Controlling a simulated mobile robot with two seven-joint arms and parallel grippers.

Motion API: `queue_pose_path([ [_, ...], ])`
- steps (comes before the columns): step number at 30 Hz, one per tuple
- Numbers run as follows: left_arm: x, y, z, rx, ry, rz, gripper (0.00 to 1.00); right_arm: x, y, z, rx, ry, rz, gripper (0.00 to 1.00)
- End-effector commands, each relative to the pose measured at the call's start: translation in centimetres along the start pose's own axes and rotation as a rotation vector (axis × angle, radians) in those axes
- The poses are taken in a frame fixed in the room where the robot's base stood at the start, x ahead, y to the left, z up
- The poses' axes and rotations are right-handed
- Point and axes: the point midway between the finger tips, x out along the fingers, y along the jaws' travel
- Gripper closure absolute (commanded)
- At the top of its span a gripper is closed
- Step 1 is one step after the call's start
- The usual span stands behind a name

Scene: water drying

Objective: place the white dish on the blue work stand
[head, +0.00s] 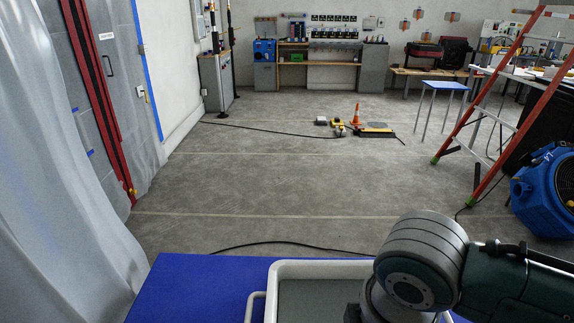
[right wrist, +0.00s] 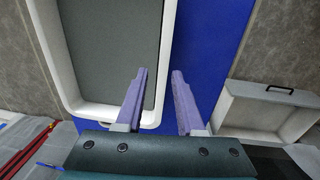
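A white-rimmed dish with a grey floor (head: 280,273) lies at the bottom of the head view, on a blue surface (head: 190,285) that looks like the blue work stand. In the right wrist view the dish (right wrist: 75,98) fills the upper left and the blue surface (right wrist: 205,50) runs along its right. My right gripper (right wrist: 159,73) is open and empty, its purple fingers on either side of the dish's rim in the picture. I cannot tell how high above the rim they are. In the head view my right wrist hides part of the dish. My left gripper is not in view.
A pale box with a black handle (right wrist: 262,110) sits right of the blue surface in the right wrist view. A plastic curtain (head: 60,180) hangs at left. A red ladder (head: 505,95) and blue blower (head: 548,190) stand at right. The middle floor is largely clear.

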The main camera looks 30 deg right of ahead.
Motion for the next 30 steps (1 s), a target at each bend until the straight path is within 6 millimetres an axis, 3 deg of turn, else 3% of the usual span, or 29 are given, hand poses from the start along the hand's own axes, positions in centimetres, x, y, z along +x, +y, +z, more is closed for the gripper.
queue_pose_path([
  [1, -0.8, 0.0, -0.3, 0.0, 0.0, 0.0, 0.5, -1.6, 0.1, 0.0, 0.0, 0.002, 0.002, 0.63],
  [3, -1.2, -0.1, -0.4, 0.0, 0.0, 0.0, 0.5, -2.9, 0.1, 0.0, -0.001, 0.001, 0.001, 0.63],
  [11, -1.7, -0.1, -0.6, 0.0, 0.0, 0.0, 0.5, -5.5, -0.7, -0.3, 0.031, 0.017, -0.001, 0.63],
  [16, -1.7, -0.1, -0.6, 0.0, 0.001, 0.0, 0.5, -8.4, -4.5, -1.3, 0.335, 0.134, 0.006, 0.63],
  [22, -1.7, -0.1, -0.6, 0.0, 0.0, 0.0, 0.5, -12.4, -6.2, 0.6, 0.76, 0.215, 0.044, 0.63],
  [30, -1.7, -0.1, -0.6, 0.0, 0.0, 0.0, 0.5, -13.4, -6.3, 1.4, 0.863, 0.227, 0.061, 0.63],
])
